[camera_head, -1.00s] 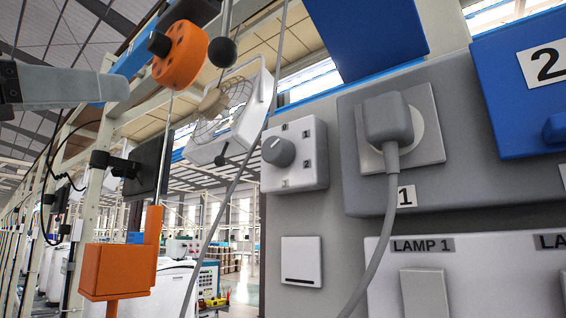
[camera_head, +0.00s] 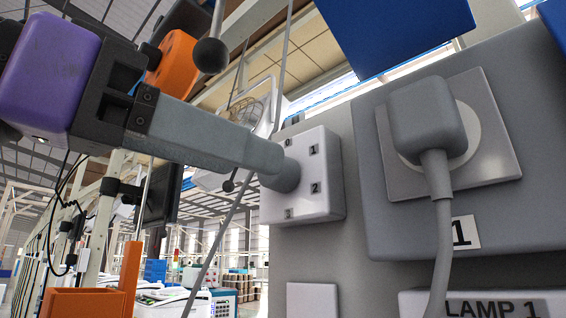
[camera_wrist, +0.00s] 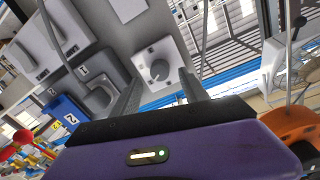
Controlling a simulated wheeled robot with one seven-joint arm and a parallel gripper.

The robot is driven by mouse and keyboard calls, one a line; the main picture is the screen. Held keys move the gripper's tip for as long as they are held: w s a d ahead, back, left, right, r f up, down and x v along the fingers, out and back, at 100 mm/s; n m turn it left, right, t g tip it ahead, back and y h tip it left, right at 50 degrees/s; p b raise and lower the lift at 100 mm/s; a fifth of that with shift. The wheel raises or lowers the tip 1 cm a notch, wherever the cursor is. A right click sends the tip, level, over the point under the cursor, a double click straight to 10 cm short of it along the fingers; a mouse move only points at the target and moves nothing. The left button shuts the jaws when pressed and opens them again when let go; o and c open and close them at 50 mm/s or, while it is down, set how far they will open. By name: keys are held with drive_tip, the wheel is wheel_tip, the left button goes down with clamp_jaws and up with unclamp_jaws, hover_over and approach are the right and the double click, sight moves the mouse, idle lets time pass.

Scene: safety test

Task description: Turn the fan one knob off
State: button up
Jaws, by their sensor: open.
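The fan knob (camera_head: 287,180) is a round grey dial on a white box (camera_head: 322,200) marked 0, 1, 2 and 3, fixed to the grey panel. My gripper (camera_head: 262,155) reaches in from the left, and its finger partly covers the knob in the head view. In the wrist view, the knob (camera_wrist: 160,70) shows between the two spread fingers of my gripper (camera_wrist: 160,80), with nothing held. I cannot tell whether a finger touches the knob. Its pointer direction is unclear. The white caged fan (camera_head: 250,108) is behind, partly hidden by my arm.
A grey plug (camera_head: 428,115) with a hanging cable sits in a socket right of the knob box. A blue panel (camera_head: 395,30) juts out above. A thin rod with a dark ball (camera_head: 212,55) hangs near my gripper. An orange box (camera_head: 85,302) is lower left.

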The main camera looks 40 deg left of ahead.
drive_tip(key=shift+w+d+p, duration=0.15)
drive_tip(key=shift+w, duration=0.7)
drive_tip(key=shift+w+d+p, duration=0.1)
drive_tip(key=shift+w+p, duration=0.05)
drive_tip(key=shift+w, duration=0.65)
clamp_jaws()
